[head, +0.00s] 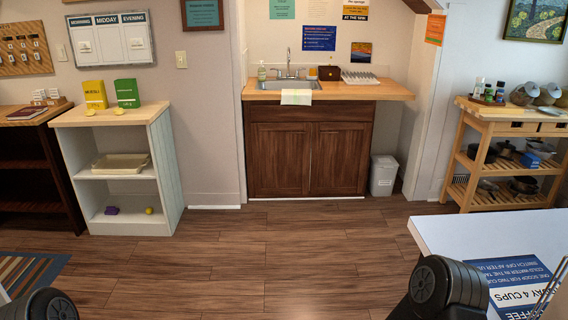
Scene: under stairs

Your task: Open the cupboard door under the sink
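The cupboard under the sink stands against the back wall in the head view, with a dark wood left door (280,159) and right door (337,159). Both doors look shut. A thin pale vertical line shows near the gap between them. The sink (288,85) is set in a light wood counter (386,91) above, and a pale towel (296,97) hangs over the counter's front edge. Black rounded parts of my arms show at the bottom left and bottom right. My grippers' fingers are not in view, and the cupboard is well beyond my arms.
The wood floor (264,250) before the cupboard is clear. A white bin (383,175) stands right of it. A white shelf unit (173,165) is on the left, and a wooden cart (463,165) on the right. A white table (450,235) is close at the lower right.

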